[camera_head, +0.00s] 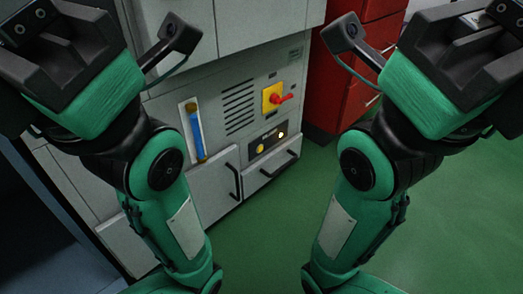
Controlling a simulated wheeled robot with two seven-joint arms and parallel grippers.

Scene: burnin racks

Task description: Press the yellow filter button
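A small black control panel (267,141) sits low on the front of the grey cabinet. It carries a round yellow button (260,148) at its left and a small pale yellow light or button (282,134) at its right; any labels are too small to read. My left gripper (58,45) is raised at the upper left and my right gripper (462,45) is raised at the upper right. Both are well apart from the panel. Their fingertips do not show clearly, so I cannot tell whether they are open.
Above the panel is a red rotary handle (281,99) on a yellow plate (267,91). A blue tube gauge (197,134) and vent slots (239,107) are to the left. Handled drawers (214,188) lie below. A red cabinet (350,75) stands right. Green floor (270,225) is clear.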

